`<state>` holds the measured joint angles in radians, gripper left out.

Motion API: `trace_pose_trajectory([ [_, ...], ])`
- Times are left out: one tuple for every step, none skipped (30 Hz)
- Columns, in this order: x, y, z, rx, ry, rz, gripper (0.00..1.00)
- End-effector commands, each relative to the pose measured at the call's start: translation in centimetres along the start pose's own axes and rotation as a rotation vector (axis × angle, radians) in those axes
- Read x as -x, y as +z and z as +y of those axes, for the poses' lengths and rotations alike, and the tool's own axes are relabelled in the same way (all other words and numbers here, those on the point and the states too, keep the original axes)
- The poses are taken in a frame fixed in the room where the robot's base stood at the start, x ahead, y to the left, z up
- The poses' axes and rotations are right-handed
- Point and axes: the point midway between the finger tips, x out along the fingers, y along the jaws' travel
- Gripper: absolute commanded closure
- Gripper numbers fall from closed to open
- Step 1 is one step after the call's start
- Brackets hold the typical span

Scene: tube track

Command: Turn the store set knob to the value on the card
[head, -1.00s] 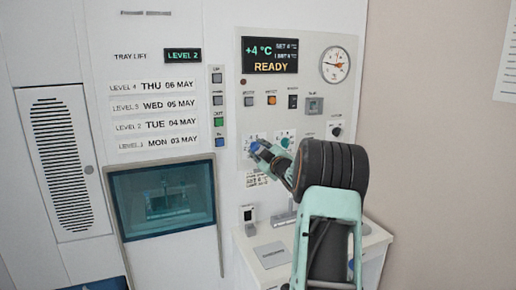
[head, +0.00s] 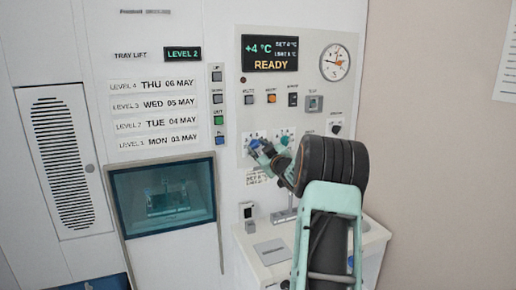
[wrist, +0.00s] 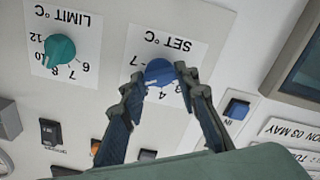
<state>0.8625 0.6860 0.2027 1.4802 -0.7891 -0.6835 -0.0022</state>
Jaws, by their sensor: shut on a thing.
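The blue SET °C knob (wrist: 159,73) sits on a white dial plate, upside down in the wrist view; a 7, a 4 and perhaps a 3 show around it. My gripper (wrist: 160,79) is shut on this knob, a fingertip on each side. The knob's pointer is not clear. In the head view my gripper (head: 266,156) reaches the panel, where the blue knob (head: 254,144) shows just past the fingers. The display (head: 270,53) reads +4 °C and READY; its small SET line seems to read 4 °C. A card (head: 257,178) below the knobs is partly hidden by my arm.
The teal LIMIT °C knob (wrist: 60,49) is beside the SET knob. Switches (wrist: 50,131) and a blue button (wrist: 236,109) are close to my fingers. A white counter (head: 262,242) juts out below the panel. A round gauge (head: 334,63) is above right.

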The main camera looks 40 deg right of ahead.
Motion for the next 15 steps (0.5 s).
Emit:
trace_pose_trajectory([
  [0.01, 0.03, -0.02, 0.000, 0.000, 0.000, 0.96],
  [0.01, 0.03, -0.02, 0.000, 0.000, 0.000, 0.96],
  [0.01, 0.03, -0.02, 0.000, 0.000, 0.000, 0.70],
  [0.01, 0.02, -0.02, 0.001, 0.000, 0.000, 0.67],
  [0.01, 0.02, -0.02, 0.001, 0.000, 0.000, 0.64],
  [0.01, 0.03, -0.02, 0.001, 0.000, 0.000, 0.59],
  [0.01, 0.03, -0.02, 0.001, 0.000, 0.000, 0.56],
  [0.01, 0.02, -0.01, 0.001, 0.000, 0.000, 0.54],
  [0.00, 0.02, -0.02, 0.001, 0.000, 0.000, 0.54],
  [0.00, 0.02, -0.02, 0.001, 0.000, 0.000, 0.54],
  [0.00, 0.02, -0.01, 0.001, 0.000, 0.000, 0.54],
  [0.00, 0.02, -0.01, 0.001, 0.000, 0.000, 0.54],
  [0.00, 0.02, -0.01, 0.001, 0.000, 0.000, 0.54],
  [0.00, 0.01, -0.01, 0.001, 0.000, 0.000, 0.54],
  [0.02, 0.01, -0.01, 0.001, 0.000, 0.000, 0.54],
])
